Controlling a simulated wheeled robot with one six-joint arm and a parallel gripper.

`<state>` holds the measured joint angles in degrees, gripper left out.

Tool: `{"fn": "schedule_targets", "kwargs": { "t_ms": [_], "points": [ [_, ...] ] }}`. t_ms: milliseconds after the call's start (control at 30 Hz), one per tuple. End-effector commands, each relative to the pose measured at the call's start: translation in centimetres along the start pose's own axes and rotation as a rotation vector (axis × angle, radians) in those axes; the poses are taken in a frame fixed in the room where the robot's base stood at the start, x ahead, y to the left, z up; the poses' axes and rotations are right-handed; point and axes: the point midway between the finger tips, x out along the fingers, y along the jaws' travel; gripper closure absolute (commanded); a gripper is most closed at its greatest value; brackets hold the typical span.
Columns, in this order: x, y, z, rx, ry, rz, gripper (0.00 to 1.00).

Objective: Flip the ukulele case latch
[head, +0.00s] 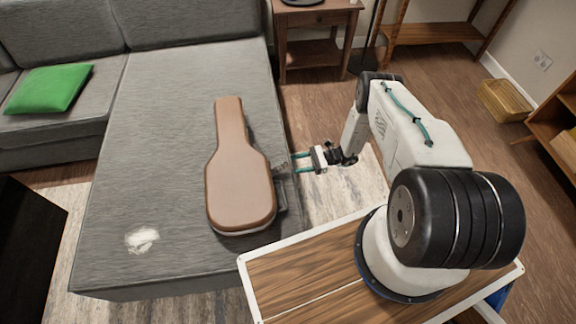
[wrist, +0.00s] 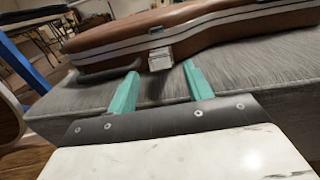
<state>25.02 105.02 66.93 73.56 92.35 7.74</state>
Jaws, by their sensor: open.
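A brown ukulele case (head: 240,185) lies closed on the grey sofa's long seat, its narrow neck end pointing away. In the wrist view the side of the case (wrist: 200,22) shows a pale rim band. In the wrist view the gripper (wrist: 158,85) has the latch ahead, between and just beyond the fingertips.
The grey sofa seat (head: 150,190) has free room left of the case, with a white patch (head: 142,239) near its front. A green cushion (head: 48,88) lies at far left. A small wooden side table (head: 318,18) stands behind. A woven basket (head: 505,100) is on the floor at right.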

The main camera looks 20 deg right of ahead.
Motion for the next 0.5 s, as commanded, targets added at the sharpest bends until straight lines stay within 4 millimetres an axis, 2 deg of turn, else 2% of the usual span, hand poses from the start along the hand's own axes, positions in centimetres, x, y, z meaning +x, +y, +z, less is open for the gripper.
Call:
{"fn": "schedule_targets", "kwargs": {
  "t_ms": [100, 233, 500],
  "points": [
    [2.2, 0.1, 0.0, 0.001, 0.001, 0.005, 0.49],
    [3.9, 0.1, 0.0, 0.000, 0.001, 0.004, 0.49],
    [5.0, 0.1, 0.0, 0.000, 0.001, 0.002, 0.49]
  ]
}}
